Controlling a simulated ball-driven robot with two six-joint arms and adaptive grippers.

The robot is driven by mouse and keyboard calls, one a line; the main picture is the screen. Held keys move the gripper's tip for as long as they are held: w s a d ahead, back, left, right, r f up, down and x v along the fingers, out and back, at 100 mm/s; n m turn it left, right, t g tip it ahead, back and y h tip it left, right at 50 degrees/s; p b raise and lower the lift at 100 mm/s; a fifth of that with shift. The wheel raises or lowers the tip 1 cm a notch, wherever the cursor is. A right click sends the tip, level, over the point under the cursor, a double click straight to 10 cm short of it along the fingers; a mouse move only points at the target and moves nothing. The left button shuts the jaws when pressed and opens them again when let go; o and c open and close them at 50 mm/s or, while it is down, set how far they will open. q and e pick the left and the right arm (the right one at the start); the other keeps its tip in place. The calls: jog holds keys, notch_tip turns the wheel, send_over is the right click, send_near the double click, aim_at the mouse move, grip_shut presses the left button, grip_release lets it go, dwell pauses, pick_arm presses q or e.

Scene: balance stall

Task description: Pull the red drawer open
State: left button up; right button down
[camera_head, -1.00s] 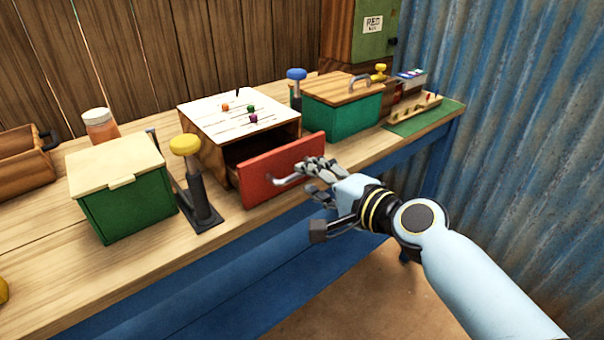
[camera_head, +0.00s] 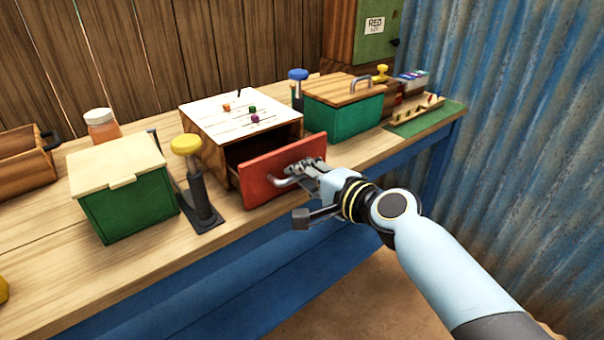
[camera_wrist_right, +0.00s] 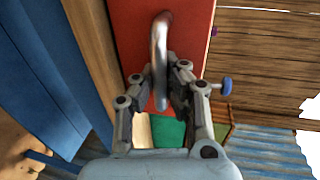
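The red drawer (camera_head: 258,182) sits partly out of a wooden cabinet with a white top (camera_head: 232,113); a dark gap shows behind its front. Its grey bar handle (camera_head: 283,182) stands out from the red front and also shows in the right wrist view (camera_wrist_right: 159,45). My right gripper (camera_head: 297,170) is at the handle. In the right wrist view its two fingers (camera_wrist_right: 161,72) lean in on either side of the bar and look closed on it. My left gripper is not in view.
A green box with a cream lid (camera_head: 125,200) and a yellow-knobbed lever (camera_head: 190,160) stand left of the drawer. A green box with a wooden lid (camera_head: 345,110) and a blue knob (camera_head: 297,75) are at right. Free space lies before the bench edge.

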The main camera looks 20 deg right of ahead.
dwell(0.4)
jog(key=f+v, duration=0.1)
jog(key=v, duration=0.7)
jog(key=shift+s+f, duration=0.3)
jog(key=shift+f, duration=0.05)
jog(key=shift+d, duration=0.1)
jog(key=c, duration=1.3)
grip_release()
jog(key=shift+c, duration=0.2)
jog(key=v, duration=1.2)
